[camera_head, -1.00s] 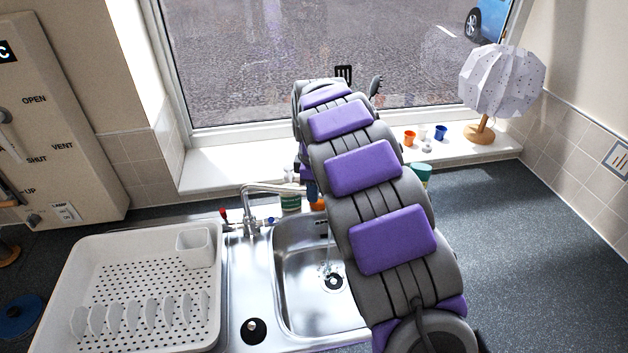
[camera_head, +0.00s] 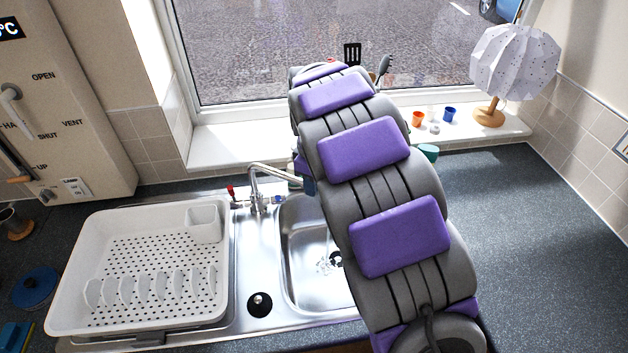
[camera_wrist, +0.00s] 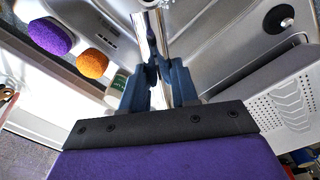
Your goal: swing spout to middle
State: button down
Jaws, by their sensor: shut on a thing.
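The chrome tap spout (camera_head: 272,170) rises from the back rim of the sink (camera_head: 290,290) and reaches right, over the left part of the basin. Its far end is hidden behind my arm. In the wrist view the spout (camera_wrist: 150,35) runs between the two blue fingers of my gripper (camera_wrist: 160,68), which are shut on it. In the head view only a small blue part of my gripper (camera_head: 309,186) shows beside the arm. Splashing shows at the drain (camera_head: 330,263).
A white dish rack (camera_head: 130,255) stands left of the sink. A purple sponge (camera_wrist: 50,37), an orange sponge (camera_wrist: 92,62) and a bottle (camera_wrist: 115,88) are close to my gripper. A lamp (camera_head: 510,65) and small cups stand on the sill. The right counter (camera_head: 530,240) is clear.

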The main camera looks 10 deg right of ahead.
jog(key=c, duration=0.9)
grip_release()
jog(key=shift+o, duration=0.2)
notch_tip(320, 180, up, 17)
jog(key=p, duration=0.2)
jog(key=shift+s+a+r, duration=0.15)
jog(key=shift+s+a, duration=0.05)
jog(key=shift+a, duration=0.1)
jog(key=s+d+f+m, duration=0.1)
jog(key=s+f+m, duration=0.2)
jog(key=s, duration=1)
jog(key=s+d+f+m+g+b, duration=0.1)
jog(key=s+f+m, duration=0.3)
jog(key=s, duration=0.9)
jog(key=s+d+f+m+g, duration=0.1)
jog(key=s+d+f+m, duration=0.1)
jog(key=s, duration=1.1)
notch_tip(320, 180, down, 3)
jog(key=shift+d+r+m, duration=0.15)
jog(key=shift+d+m, duration=0.2)
jog(key=shift+m, duration=0.55)
